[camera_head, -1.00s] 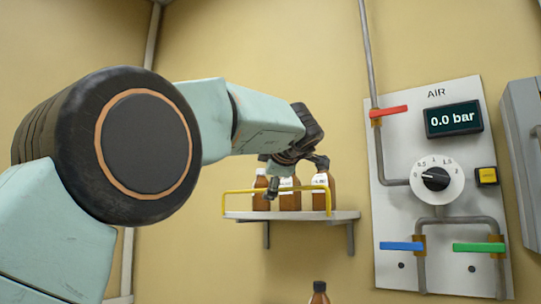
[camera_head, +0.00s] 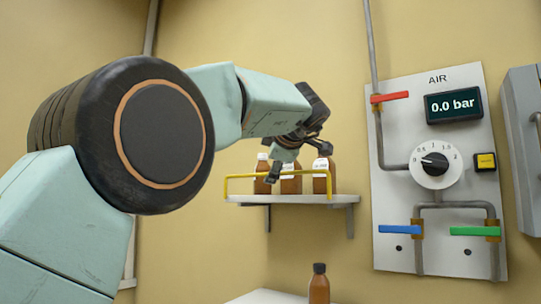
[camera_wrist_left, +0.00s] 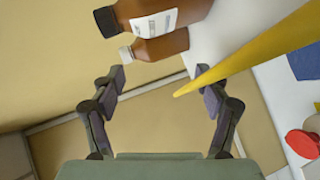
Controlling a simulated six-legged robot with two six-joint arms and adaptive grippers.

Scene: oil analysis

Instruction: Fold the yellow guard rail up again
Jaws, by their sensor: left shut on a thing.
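The yellow guard rail (camera_head: 240,176) stands above the front of the white wall shelf (camera_head: 310,199) in the head view. My left gripper (camera_head: 294,163) is at the rail, in front of the brown bottles, with one finger hanging across the rail. In the left wrist view, the rail (camera_wrist_left: 262,50) slants in from the upper right, crosses the right fingertip and ends between the fingers of my gripper (camera_wrist_left: 162,80). These fingers stand apart, around the rail's end; contact with the rail is hard to see. My right gripper is not in view.
Brown bottles (camera_head: 319,180) stand on the shelf close behind the rail; two bottles (camera_wrist_left: 160,45) lie near the left fingertip in the wrist view. The AIR panel (camera_head: 440,120) is to the right. Another bottle (camera_head: 319,288) stands below the shelf.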

